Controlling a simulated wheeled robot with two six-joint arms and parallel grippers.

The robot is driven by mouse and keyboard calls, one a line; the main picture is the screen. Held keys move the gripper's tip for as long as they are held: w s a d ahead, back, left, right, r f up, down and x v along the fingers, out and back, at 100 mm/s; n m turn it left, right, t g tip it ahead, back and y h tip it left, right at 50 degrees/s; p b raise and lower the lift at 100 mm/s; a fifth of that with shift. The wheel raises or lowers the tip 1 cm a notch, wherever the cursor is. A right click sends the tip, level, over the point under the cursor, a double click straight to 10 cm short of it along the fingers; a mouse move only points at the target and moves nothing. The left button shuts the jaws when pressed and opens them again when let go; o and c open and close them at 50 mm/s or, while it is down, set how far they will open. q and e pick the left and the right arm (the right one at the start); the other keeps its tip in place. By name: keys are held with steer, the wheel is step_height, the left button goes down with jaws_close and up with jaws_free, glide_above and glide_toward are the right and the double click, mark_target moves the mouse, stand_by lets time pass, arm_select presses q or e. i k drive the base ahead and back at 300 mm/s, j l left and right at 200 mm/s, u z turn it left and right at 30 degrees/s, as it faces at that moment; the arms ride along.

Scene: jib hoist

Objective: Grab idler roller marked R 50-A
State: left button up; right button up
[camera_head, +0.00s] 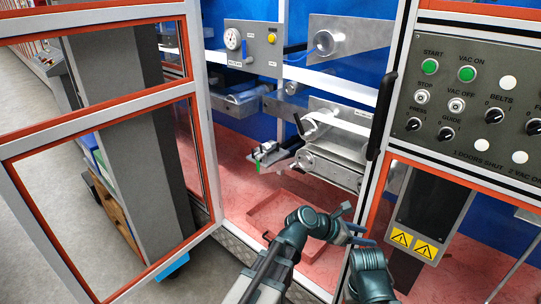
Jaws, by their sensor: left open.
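No marking R 50-A is readable, so I cannot tell which roller is the named one. Inside the open machine, an upper roller (325,42) has a pale round end. Two more rollers sit lower, one with a white web over it (311,127) and one below it (305,160). My left gripper (358,225) is open and empty, in front of the machine opening and below these rollers, apart from them. My right arm shows only as a dark link at the bottom; its gripper is out of the frame.
An open framed door (206,150) stands at left. A button panel (470,95) is at right, with a black handle (388,115) at its edge. A red tray (262,218) lies on the red machine floor. A small clamp-like device (266,152) sits left of the lower rollers.

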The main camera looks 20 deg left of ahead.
mark_target(268, 147)
steer(key=i+j+u, duration=0.25)
steer(key=i+j, duration=0.2)
steer(key=i+j+u, duration=0.3)
steer(key=i, duration=0.2)
steer(key=i+j+u, duration=0.25)
steer(key=i, duration=0.3)
